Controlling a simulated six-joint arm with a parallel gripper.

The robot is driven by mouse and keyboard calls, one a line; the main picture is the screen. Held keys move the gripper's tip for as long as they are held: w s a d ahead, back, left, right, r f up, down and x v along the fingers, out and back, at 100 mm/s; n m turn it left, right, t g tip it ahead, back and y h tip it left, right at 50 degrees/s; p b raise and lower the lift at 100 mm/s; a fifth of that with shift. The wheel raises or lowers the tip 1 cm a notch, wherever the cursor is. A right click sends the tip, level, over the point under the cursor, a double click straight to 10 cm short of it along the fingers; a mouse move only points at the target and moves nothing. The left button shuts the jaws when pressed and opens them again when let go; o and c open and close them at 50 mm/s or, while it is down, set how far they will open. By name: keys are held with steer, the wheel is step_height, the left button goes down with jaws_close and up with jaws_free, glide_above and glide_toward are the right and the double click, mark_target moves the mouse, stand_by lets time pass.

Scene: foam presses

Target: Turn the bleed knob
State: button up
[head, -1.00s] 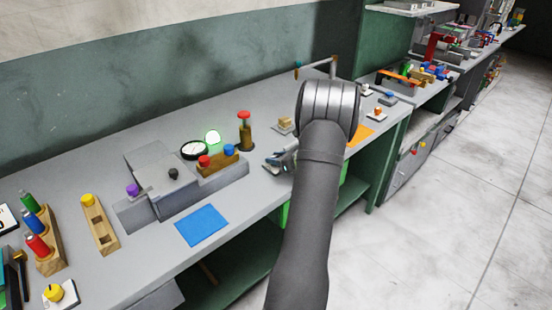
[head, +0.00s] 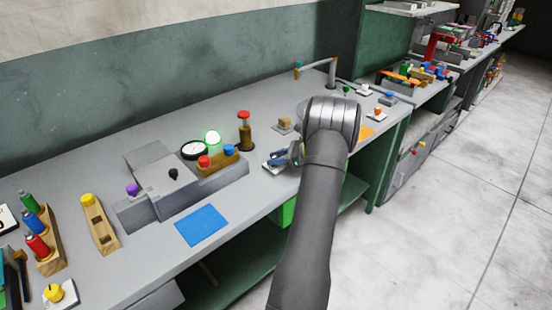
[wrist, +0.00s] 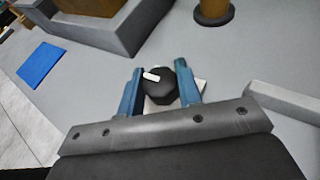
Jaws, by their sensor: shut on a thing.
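The bleed knob, which I take to be the black faceted knob (wrist: 157,92) with a white pointer mark, sits on a small white plate (wrist: 196,94) on the bench. In the wrist view my gripper (wrist: 160,82) has its two blue fingers on either side of the knob and is shut on it. The white pointer lies toward the left finger. In the head view my gripper (head: 284,158) is low over the bench, right of the grey press; the knob itself is hidden there by the fingers.
The grey press (head: 178,204) with a gauge (head: 194,150) and a lit green lamp (head: 212,138) stands left of my gripper. A brown post with a red top (head: 245,132) stands behind. A blue mat (head: 202,225) lies in front of the press.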

steer(key=o, duration=1)
steer(key=v, duration=1.7)
steer(key=shift+d, duration=0.25)
steer(key=shift+a, duration=0.1)
steer(key=x, duration=1.7)
steer(key=shift+a, duration=0.15)
